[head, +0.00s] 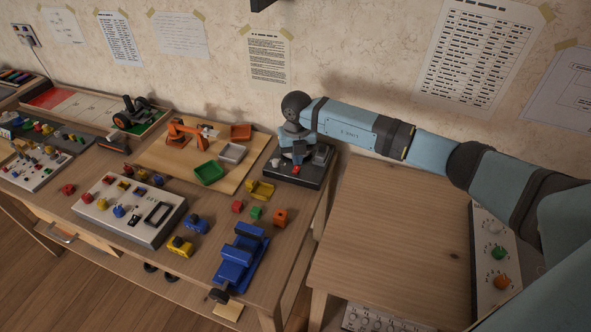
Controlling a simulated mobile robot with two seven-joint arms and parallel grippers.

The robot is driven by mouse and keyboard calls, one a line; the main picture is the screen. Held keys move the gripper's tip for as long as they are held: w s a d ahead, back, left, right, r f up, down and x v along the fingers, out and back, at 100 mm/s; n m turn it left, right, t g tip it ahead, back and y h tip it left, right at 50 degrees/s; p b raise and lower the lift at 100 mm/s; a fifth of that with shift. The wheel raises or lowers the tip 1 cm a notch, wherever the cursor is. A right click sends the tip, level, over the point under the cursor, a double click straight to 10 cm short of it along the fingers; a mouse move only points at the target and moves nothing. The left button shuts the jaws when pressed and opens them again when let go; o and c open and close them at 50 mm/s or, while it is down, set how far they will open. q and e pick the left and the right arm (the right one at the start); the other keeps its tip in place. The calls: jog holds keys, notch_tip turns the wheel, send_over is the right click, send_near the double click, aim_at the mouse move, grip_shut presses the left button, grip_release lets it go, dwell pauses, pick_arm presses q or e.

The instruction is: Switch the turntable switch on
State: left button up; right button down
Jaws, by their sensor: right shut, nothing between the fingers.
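A dark, low box (284,180), which looks like the turntable unit, sits at the right end of the left table. A small red part (296,170) shows on its top; I cannot tell if it is the switch or which way it is set. My right gripper (297,160) points down over the middle of this box, close to the red part. Its fingers are shut with nothing between them. Whether they touch the box is too small to tell. The gripper hides part of the box top. My left gripper is out of view.
Left of the box, a wooden board (165,155) carries an orange arm and a green tray (209,173). A blue vise-like thing (241,258) and loose coloured blocks lie in front. A white switch panel (128,212) stands further left. The right table (395,250) is mostly bare.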

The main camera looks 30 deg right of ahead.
jog(key=shift+f+b, duration=0.65)
jog(key=shift+f, duration=0.55)
dwell(0.4)
jog(key=shift+r, duration=0.15)
jog(key=shift+r+p, duration=0.55)
jog(key=shift+p, duration=0.05)
jog(key=shift+r+p, duration=1.95)
jog(key=shift+r, duration=0.95)
jog(key=shift+f, duration=0.1)
